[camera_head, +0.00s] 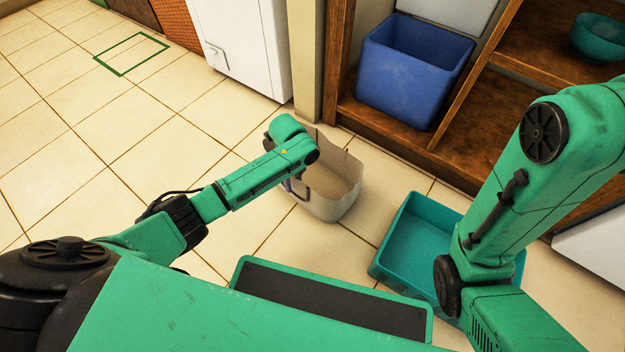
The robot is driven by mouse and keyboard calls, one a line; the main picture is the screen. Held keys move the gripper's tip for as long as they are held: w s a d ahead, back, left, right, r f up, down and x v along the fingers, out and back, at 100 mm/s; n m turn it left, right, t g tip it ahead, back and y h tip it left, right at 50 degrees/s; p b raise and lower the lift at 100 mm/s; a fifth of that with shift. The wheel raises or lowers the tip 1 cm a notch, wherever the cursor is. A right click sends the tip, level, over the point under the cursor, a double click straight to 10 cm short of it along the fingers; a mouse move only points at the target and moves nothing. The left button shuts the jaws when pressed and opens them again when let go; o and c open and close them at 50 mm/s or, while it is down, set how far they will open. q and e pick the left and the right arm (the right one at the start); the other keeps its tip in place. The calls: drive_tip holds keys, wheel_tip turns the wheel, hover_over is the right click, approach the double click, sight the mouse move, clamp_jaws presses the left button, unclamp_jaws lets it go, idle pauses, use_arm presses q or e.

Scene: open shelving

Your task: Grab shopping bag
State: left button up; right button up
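The shopping bag (338,190) is a pale beige, open-topped bag standing upright on the tiled floor, in front of the shelving's left post. Its inside looks empty. My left gripper (288,172) is at the bag's left side, beside its rim. My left wrist hides most of the gripper and that side of the bag. A small dark curved part shows there, and I cannot tell whether it is a handle or a finger. I cannot see whether the fingers are open or touch the bag. My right arm is at the right, with its gripper out of view.
A teal crate (400,262) is on the floor right of the bag, partly behind my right arm. A blue bin (412,85) and a teal bowl (603,38) are on the wooden shelving (510,105). A white cabinet (240,45) stands behind. Floor at left is clear, with a green outlined square (131,54).

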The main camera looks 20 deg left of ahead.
use_arm(q)
wheel_tip(320, 180, down, 3)
drive_tip(key=shift+f+b, duration=0.1)
drive_tip(key=shift+b, duration=0.75)
drive_tip(key=shift+r, duration=0.2)
clamp_jaws()
drive_tip(key=shift+w, duration=0.1)
